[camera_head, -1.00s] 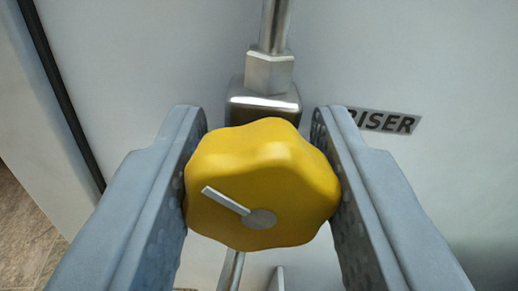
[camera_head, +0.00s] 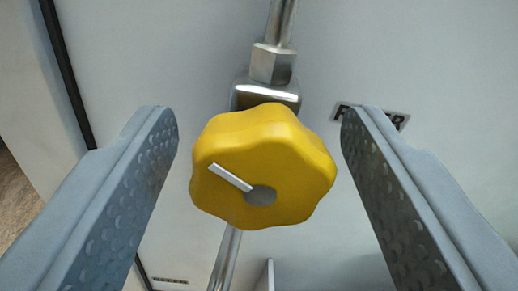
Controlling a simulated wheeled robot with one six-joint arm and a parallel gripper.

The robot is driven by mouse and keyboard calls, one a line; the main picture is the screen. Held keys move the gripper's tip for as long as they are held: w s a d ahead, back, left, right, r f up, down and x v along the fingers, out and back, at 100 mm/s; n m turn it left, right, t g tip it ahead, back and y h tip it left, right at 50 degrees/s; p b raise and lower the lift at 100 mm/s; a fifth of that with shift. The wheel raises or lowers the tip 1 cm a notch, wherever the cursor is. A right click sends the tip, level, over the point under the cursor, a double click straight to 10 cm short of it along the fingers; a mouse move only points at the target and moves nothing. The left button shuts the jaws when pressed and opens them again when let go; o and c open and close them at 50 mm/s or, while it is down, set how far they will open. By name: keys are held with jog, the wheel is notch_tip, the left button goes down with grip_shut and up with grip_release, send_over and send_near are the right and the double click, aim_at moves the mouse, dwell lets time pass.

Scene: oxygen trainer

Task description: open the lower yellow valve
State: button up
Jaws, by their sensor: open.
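The yellow valve knob (camera_head: 290,160) is lobed, with a grey round centre and a white pointer line running from the centre toward the upper left. It sits in front of a metal valve body (camera_head: 266,93) on a vertical pipe. My gripper (camera_head: 260,130) is open, with one finger on each side of the knob. A clear gap shows between the knob and both fingers. Most of the valve body is hidden behind the knob.
A steel pipe (camera_head: 282,25) with a hex fitting (camera_head: 272,63) runs up above the knob, and pipe (camera_head: 225,258) continues below. A partly hidden label (camera_head: 393,119) is on the pale panel (camera_head: 430,60). A dark vertical seam (camera_head: 66,75) runs at the left.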

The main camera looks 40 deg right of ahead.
jog(key=v, duration=1.6)
jog(key=shift+s+a, duration=0.3)
jog(key=w+d+m, duration=0.2)
jog(key=w+d, duration=0.1)
jog(key=w, duration=0.1)
jog(key=w+d+m, duration=0.2)
jog(key=w+d, duration=0.1)
jog(key=w, duration=0.2)
jog(key=w+d+m, duration=0.2)
jog(key=w+d, duration=0.1)
jog(key=w, duration=0.2)
jog(key=shift+w, duration=0.25)
jog(key=c, duration=1)
